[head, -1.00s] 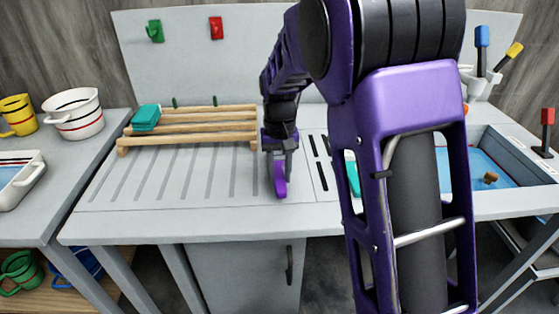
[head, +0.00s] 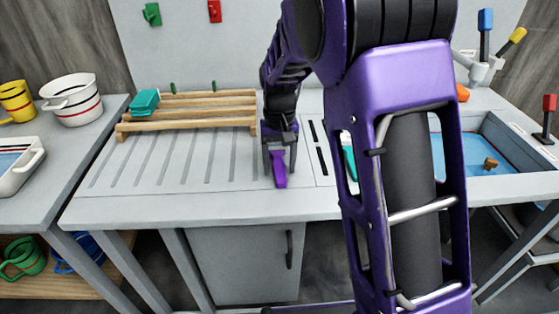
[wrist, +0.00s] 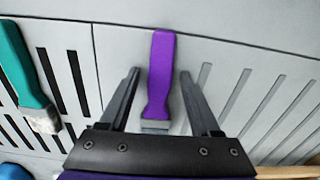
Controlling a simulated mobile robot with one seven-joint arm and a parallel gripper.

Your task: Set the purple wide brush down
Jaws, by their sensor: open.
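The purple wide brush (wrist: 160,75) lies on the grey counter, between the fingers of my gripper in the wrist view. A gap shows on both sides of its handle, and its lower end is partly hidden by the gripper body. My gripper (wrist: 158,80) is open, with one finger on each side of the brush. In the head view the brush (head: 280,172) lies on the grooved counter (head: 210,204) near its front, just below my gripper (head: 279,158).
A teal brush (wrist: 28,80) lies on the slotted panel beside it. A wooden rack (head: 190,122) with a teal block (head: 144,102) stands at the back left. A blue-bottomed basin (head: 470,160) is at the right. The grooved counter left of the brush is clear.

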